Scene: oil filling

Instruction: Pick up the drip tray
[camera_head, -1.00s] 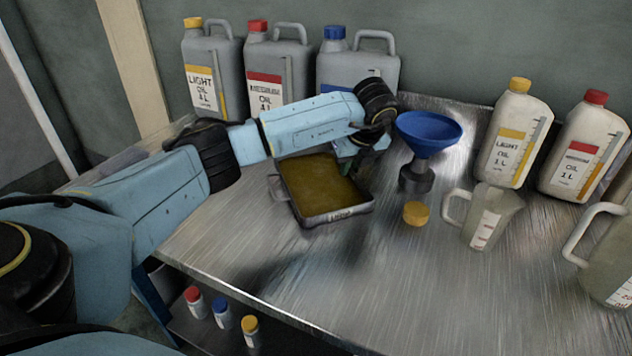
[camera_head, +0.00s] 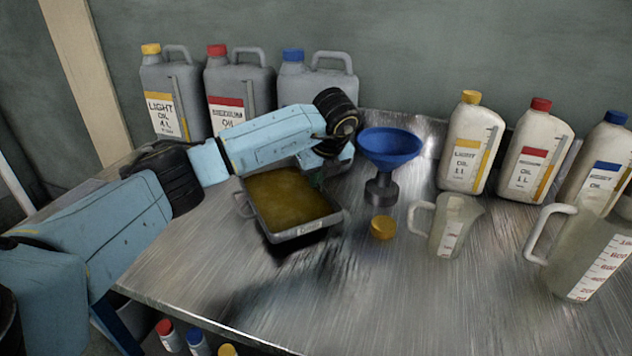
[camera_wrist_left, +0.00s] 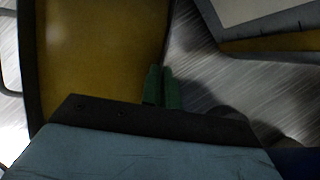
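The drip tray (camera_head: 308,229) is a shallow grey rectangular pan with an amber-brown inside and wire handles at its ends. In the head view it hangs a little above the metal table, with a dark shadow under it. My left gripper (camera_head: 318,178) is at its right side, partly hidden by my wrist. In the left wrist view my green fingers (camera_wrist_left: 161,76) are close together at the right rim of the tray (camera_wrist_left: 29,60), shut on that side of it. The exact grip on the handle is hidden. My right gripper is not in view.
A blue funnel (camera_head: 390,147) on a dark stand and a yellow cap (camera_head: 383,228) are right of the tray. Large oil cans (camera_head: 236,85) stand behind. A clear jug (camera_head: 455,225) and white oil bottles (camera_head: 470,145) are further right. The table front is clear.

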